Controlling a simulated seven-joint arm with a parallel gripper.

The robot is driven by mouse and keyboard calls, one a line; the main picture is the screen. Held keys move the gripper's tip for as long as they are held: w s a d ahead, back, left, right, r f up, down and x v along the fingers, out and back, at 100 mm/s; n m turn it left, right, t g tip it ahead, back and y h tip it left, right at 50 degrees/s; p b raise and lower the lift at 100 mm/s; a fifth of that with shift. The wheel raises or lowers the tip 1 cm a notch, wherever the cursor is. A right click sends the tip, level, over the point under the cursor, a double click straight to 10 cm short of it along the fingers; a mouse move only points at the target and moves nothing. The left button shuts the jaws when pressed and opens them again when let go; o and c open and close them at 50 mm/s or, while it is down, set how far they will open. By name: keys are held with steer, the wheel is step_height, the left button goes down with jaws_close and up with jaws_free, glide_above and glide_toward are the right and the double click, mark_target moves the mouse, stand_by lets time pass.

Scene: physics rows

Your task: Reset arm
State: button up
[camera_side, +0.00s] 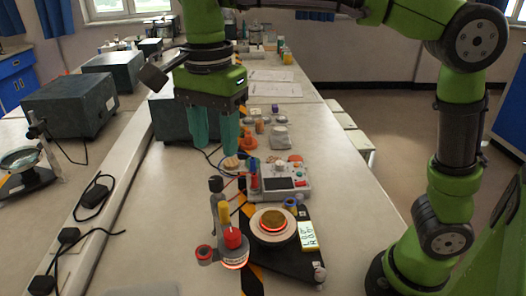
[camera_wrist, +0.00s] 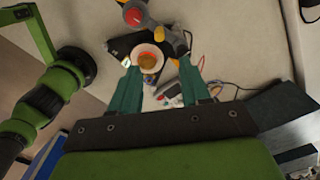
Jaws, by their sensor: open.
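My gripper (camera_side: 215,128) hangs over the bench in the side view, with its two teal fingers apart and nothing between them. In the wrist view the fingers of my gripper (camera_wrist: 161,88) are also spread and empty. A round pale dish with a brown top and a glowing orange ring (camera_side: 272,222) sits on a black base at the front of the bench. It also shows beyond the fingers in the wrist view (camera_wrist: 148,58). The gripper is above and apart from the bench items.
A white device with a screen (camera_side: 280,178) stands behind the dish. A red and yellow part on a round stand (camera_side: 232,235) is left of it. Dark boxes (camera_side: 75,104) line the left side. Black cables (camera_side: 95,190) lie there. The bench at front left is partly clear.

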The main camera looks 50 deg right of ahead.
steer(key=shift+r, duration=0.65)
steer(key=s+d+f+n+t+y, duration=0.1)
steer(key=s+d+f+n+t, duration=0.2)
steer(key=d, duration=0.5)
steer(key=s+d+f+n+t+y, duration=0.1)
steer(key=s+d+f+n+t, duration=0.3)
steer(key=s+d+f+n, duration=0.2)
steer(key=shift+s+d+f+n, duration=0.2)
steer(key=shift+d+f+n, duration=0.05)
steer(key=shift+d+n, duration=0.9)
